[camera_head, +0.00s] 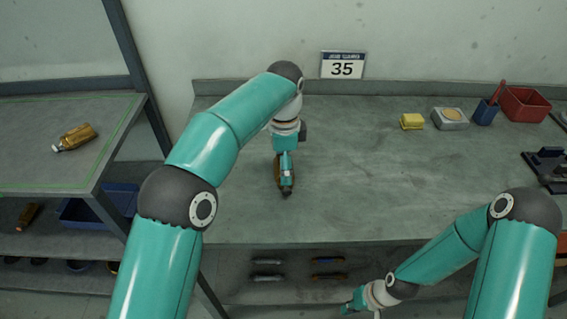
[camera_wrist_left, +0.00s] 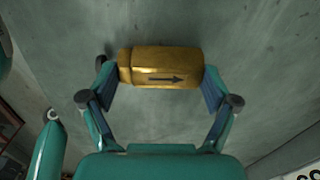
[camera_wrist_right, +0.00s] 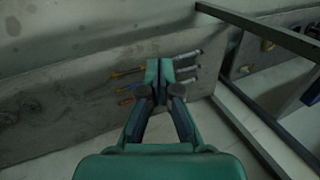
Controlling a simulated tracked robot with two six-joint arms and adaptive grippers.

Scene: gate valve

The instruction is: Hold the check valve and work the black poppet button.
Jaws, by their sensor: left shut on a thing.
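A brass check valve with a dark arrow on its side (camera_wrist_left: 165,70) lies crosswise between the fingers of my left gripper (camera_wrist_left: 158,80), in the left wrist view. The left gripper is shut on it, one finger at each end. In the head view the left gripper (camera_head: 287,178) is over the workbench, and only a brown edge of the valve shows beside it. I cannot make out the black poppet button for sure. My right gripper (camera_head: 350,306) is low in front of the bench. Its empty fingers are together in the right wrist view (camera_wrist_right: 159,75).
Another brass fitting (camera_head: 76,137) lies on the left shelf. A yellow block (camera_head: 412,121), a tin (camera_head: 450,118), a blue cup (camera_head: 485,113) and a red bin (camera_head: 524,104) stand at the back right of the workbench (camera_head: 370,185). Its middle is clear. Tools lie below its front edge.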

